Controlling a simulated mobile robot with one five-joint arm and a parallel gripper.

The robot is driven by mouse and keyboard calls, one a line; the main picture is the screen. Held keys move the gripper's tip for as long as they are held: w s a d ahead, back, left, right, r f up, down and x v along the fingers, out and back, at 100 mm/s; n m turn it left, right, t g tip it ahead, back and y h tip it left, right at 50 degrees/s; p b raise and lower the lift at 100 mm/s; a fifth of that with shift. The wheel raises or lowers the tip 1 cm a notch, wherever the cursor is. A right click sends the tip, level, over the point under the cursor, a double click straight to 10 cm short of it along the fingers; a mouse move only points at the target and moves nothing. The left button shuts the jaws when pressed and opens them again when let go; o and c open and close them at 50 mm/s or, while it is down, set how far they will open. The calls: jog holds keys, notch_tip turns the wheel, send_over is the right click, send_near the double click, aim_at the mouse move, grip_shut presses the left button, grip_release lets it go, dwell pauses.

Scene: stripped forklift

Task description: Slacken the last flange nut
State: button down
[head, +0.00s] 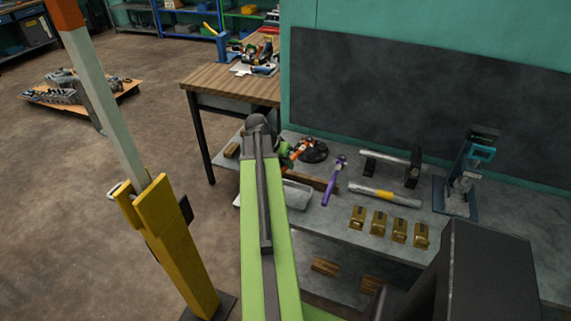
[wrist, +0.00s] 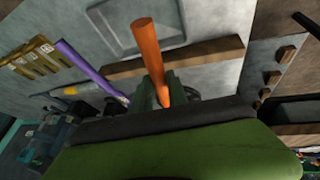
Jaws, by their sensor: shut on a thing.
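My gripper (wrist: 161,90) is shut on an orange handle (wrist: 148,42), which stands up between the fingers in the wrist view. In the head view the orange handle (head: 299,147) shows just right of my arm's end, low over the grey bench. My own arm partly hides the fingers there. The far end of the held tool is hidden in the wrist view. I cannot make out a flange nut in either view.
The grey bench (head: 345,222) carries a dark round piece (head: 314,151), a purple-handled tool (head: 333,184), several brass-coloured blocks (head: 379,222) and a blue-grey press-like device (head: 463,178). A shallow tray (head: 298,194) lies beside my arm. A yellow post (head: 176,240) stands left; open floor lies beyond it.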

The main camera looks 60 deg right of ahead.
jog(key=shift+f, duration=0.1)
jog(key=shift+f+b, duration=1.5)
jog(key=shift+b, duration=0.1)
